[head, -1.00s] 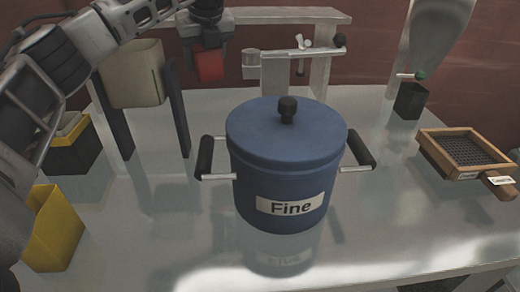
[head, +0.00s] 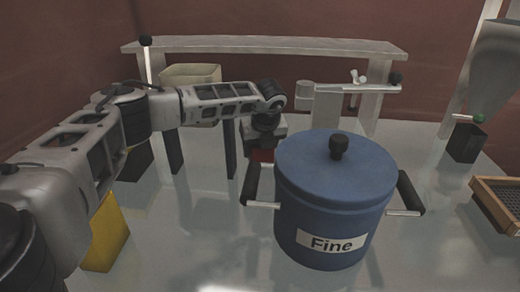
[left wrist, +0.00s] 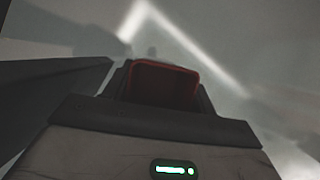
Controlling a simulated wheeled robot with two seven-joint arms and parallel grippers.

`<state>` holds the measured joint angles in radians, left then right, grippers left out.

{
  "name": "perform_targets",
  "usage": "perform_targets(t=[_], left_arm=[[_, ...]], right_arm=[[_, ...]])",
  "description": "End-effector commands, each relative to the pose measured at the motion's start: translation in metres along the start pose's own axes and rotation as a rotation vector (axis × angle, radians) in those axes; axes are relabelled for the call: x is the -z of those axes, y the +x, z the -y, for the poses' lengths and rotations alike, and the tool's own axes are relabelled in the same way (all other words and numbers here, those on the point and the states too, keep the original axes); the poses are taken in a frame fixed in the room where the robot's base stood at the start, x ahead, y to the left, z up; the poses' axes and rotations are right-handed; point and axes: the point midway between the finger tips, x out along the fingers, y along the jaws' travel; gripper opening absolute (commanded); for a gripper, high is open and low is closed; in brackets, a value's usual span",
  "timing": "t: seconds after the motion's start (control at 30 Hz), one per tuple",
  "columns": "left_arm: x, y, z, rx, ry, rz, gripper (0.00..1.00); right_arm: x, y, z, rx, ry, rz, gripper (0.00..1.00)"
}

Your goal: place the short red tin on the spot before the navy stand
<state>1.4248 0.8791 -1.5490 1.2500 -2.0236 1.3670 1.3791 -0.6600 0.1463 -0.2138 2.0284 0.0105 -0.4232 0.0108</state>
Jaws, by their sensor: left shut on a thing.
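The red tin (head: 263,156) is in my left gripper (head: 262,146), just left of and behind the blue pot, which may hide part of it. In the left wrist view the tin (left wrist: 163,83) sits between the fingers of the left gripper (left wrist: 164,92), which is shut on it. A stand with dark posts (head: 173,152) is left of the gripper, with a beige bin between its posts; I take it for the navy stand. I cannot make out a marked spot before it. My right gripper is not in view.
A blue lidded pot (head: 335,195) labelled Fine stands close to the gripper, its left handle nearest. A yellow container (head: 106,235) is at front left. The table between yellow container and pot is clear.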

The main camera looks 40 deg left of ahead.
Motion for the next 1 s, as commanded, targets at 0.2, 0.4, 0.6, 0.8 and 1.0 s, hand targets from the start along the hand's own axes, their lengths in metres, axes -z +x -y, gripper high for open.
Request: perform_targets(t=[0.2, 0.4, 0.6, 0.8, 1.0], left_arm=[[0.004, 0.009, 0.000, 0.001, -0.001, 0.002, 0.32], [0.004, 0.011, 0.000, 0.001, -0.001, 0.001, 0.32], [0.004, 0.011, 0.000, 0.000, 0.000, 0.001, 0.78], [0.004, 0.011, 0.000, 0.001, 0.000, 0.001, 0.78], [0.003, -0.005, 0.001, 0.005, -0.001, 0.002, 0.78]], right_arm=[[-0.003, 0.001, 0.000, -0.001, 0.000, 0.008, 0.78], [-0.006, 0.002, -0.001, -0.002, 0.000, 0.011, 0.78], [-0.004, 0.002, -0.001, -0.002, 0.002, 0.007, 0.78], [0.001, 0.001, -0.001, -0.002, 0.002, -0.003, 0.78], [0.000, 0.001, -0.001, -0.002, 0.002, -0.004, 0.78]])
